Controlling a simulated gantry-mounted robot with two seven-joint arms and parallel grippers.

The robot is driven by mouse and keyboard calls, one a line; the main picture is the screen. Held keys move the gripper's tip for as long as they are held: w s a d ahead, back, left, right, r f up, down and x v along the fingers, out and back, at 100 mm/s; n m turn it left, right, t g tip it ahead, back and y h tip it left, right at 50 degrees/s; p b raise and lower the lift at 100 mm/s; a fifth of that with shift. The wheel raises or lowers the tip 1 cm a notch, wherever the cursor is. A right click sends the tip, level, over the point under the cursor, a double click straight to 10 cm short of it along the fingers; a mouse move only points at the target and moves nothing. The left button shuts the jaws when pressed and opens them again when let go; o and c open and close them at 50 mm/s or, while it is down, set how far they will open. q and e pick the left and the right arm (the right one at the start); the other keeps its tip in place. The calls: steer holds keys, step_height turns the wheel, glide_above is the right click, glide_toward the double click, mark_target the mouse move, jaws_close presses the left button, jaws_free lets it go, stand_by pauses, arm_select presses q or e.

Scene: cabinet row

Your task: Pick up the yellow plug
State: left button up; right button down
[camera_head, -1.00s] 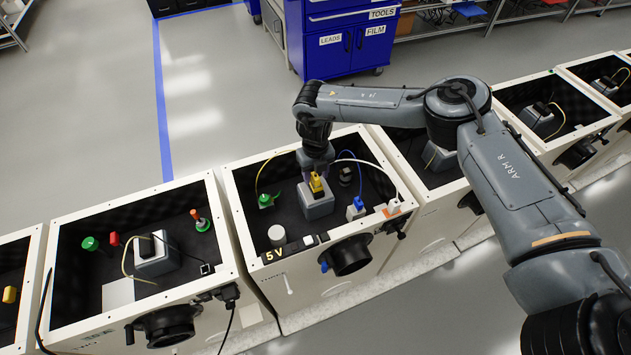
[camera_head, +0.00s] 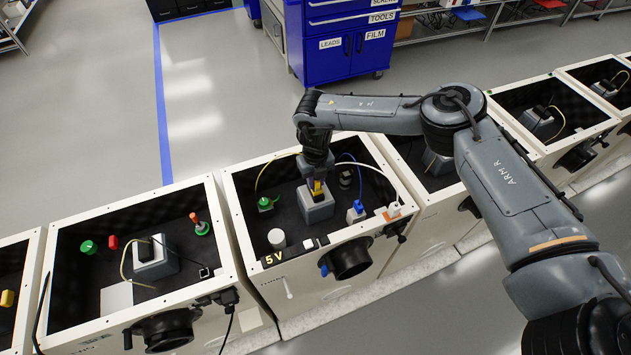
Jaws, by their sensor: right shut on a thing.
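The yellow plug (camera_head: 318,187) sits at the top of a grey block (camera_head: 317,209) inside the open cabinet marked 5V. My right gripper (camera_head: 317,178) comes down from above and is shut on the yellow plug. The fingers hide part of the plug, and I cannot tell whether its lower end is in the block or clear of it. A yellow cable arcs to the left of the gripper. My left gripper is not in view.
In the same cabinet (camera_head: 235,215) are a green plug (camera_head: 265,203), a blue plug (camera_head: 357,208) with a white cable, and a white cylinder (camera_head: 277,238). Cabinet walls surround the gripper. Similar open cabinets stand on both sides. Blue drawers (camera_head: 345,40) stand behind.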

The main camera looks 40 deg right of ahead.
steer(key=shift+r+p, duration=0.3)
steer(key=shift+r, duration=0.6)
step_height(320, 180, up, 3)
steer(key=shift+f+p, duration=0.2)
steer(key=shift+p, duration=0.1)
steer(key=s+d+r+p, duration=0.3)
steer(key=s+d+r, duration=0.3)
steer(key=s, duration=0.3)
steer(key=shift+s+d+r+p, duration=0.2)
steer(key=shift+s+r+p, duration=0.2)
steer(key=shift+r, duration=0.15)
steer(key=shift+w, duration=0.1)
